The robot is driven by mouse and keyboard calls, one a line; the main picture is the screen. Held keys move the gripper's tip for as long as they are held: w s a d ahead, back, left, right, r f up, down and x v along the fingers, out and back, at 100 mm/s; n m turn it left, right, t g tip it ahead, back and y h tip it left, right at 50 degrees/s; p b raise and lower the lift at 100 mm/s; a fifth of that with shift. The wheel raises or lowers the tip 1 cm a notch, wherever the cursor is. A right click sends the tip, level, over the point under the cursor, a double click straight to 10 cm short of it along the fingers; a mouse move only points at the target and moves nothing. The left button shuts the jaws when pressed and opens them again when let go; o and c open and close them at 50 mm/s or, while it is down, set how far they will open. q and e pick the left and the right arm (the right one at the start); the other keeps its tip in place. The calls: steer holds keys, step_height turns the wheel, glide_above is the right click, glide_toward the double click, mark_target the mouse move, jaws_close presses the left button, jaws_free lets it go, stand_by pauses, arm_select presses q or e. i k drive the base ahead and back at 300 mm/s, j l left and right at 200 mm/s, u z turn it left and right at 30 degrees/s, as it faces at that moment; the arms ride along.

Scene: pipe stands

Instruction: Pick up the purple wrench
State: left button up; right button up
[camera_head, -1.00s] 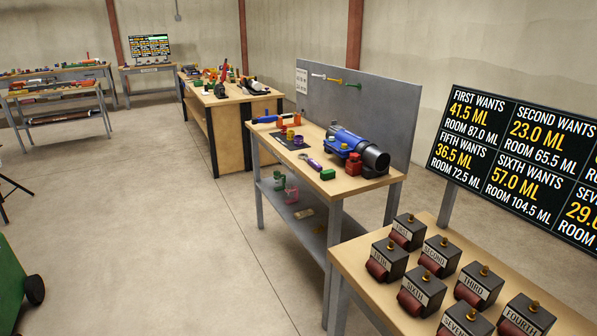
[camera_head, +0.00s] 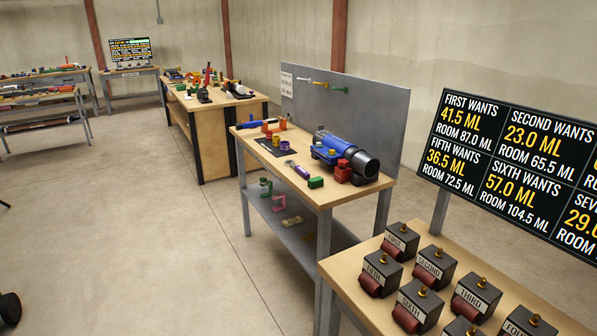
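The purple wrench (camera_head: 299,170) lies on the top of the middle workbench (camera_head: 329,195), near its front edge. Its handle is purple and its head end is pale grey; it is small in this view. A green block (camera_head: 316,183) lies just to its right.
A blue pipe assembly (camera_head: 343,147) with a red part (camera_head: 342,171) stands behind the wrench. A table of labelled black boxes (camera_head: 403,241) is at the near right, below a large sign (camera_head: 515,165). Open floor (camera_head: 120,230) lies to the left of the benches.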

mark_target(301, 172)
steer(key=i+j+z, duration=0.35)
steer(key=i+j, duration=0.7)
steer(key=j, duration=0.1)
